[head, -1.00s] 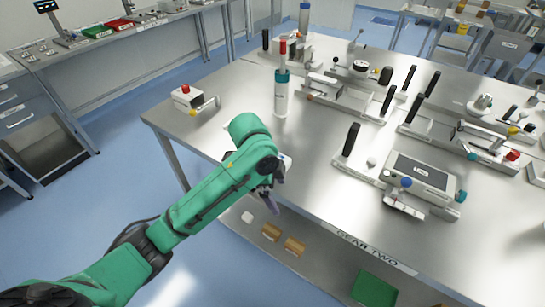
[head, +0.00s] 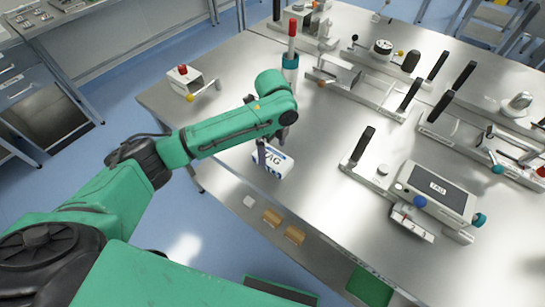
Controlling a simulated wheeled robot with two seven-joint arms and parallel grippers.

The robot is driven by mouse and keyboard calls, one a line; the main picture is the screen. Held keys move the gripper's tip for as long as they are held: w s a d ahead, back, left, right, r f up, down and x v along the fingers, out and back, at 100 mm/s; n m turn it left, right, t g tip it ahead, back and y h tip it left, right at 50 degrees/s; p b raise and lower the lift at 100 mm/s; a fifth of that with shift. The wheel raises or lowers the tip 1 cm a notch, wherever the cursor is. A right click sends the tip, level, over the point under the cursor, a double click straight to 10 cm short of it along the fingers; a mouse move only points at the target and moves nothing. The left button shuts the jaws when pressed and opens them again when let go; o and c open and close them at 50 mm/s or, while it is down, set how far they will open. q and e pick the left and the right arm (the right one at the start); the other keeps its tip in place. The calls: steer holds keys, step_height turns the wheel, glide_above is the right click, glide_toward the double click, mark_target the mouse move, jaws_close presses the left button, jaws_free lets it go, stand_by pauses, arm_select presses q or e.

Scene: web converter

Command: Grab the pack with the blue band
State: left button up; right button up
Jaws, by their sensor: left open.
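A white pack (head: 273,169) with a blue band and dark lettering lies on the steel table near its front edge, in the middle of the head view. My left gripper (head: 273,146) is open, with its fingers pointing down at the back of the pack. One finger overlaps the pack's upper left side in the picture and hides a little of it. I cannot tell whether it touches the pack. My right gripper is not in view.
A bottle with a red top (head: 291,50) stands behind my left wrist. A small box with a red button (head: 185,82) is at the left. A grey device with a screen (head: 437,190) and black-handled clamps are at the right. The lower shelf holds brown boxes (head: 293,235).

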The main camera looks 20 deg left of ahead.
mark_target(273, 156)
arm_select(q)
step_height(273, 156, down, 4)
steer(key=shift+w+f+p, duration=0.1)
steer(key=shift+f+p, duration=0.1)
steer(key=shift+p, duration=0.45)
steer(key=shift+s, duration=0.2)
steer(key=c, duration=1.3)
steer(key=shift+c, duration=0.3)
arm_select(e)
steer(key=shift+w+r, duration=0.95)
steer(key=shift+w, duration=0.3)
arm_select(q)
steer(key=shift+w, duration=0.1)
